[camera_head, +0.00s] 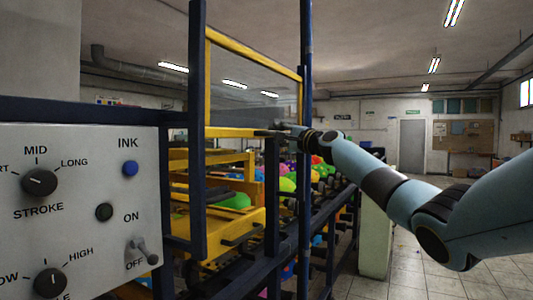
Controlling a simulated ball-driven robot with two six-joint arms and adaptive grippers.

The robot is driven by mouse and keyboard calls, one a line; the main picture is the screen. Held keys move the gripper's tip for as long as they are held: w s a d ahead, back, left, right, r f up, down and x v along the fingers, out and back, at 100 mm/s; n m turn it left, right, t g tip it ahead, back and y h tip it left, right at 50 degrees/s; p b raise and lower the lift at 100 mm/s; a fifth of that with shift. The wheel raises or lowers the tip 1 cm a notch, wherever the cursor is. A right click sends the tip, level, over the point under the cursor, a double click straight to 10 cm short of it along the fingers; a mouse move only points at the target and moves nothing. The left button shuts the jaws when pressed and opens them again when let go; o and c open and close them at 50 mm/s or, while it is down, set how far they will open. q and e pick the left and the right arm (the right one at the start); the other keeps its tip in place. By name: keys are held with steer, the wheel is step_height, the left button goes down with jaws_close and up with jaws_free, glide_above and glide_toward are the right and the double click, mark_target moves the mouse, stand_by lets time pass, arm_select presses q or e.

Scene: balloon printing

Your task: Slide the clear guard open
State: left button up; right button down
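The clear guard (250,90) is a see-through panel in a yellow frame. It stands upright between dark blue posts in the middle of the head view, above the yellow machine parts. My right gripper (279,128) is small and dark at the end of my light blue arm, which comes in from the right. It is at the right end of the guard's lower yellow bar, and I cannot tell whether it touches the bar. The fingers are partly hidden by a dark post, and their opening is unclear. My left gripper is not in view.
A grey control panel (75,240) with knobs, a blue ink button (130,168) and an on/off switch (145,250) fills the lower left. Colourful balloons (288,184) lie behind dark blue rails. Tiled floor (410,270) is open at the right.

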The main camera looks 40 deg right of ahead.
mark_target(272, 118)
step_height(272, 118, up, 3)
steer(key=shift+r+p, duration=0.1)
steer(key=shift+p, duration=0.35)
steer(key=shift+r, duration=0.45)
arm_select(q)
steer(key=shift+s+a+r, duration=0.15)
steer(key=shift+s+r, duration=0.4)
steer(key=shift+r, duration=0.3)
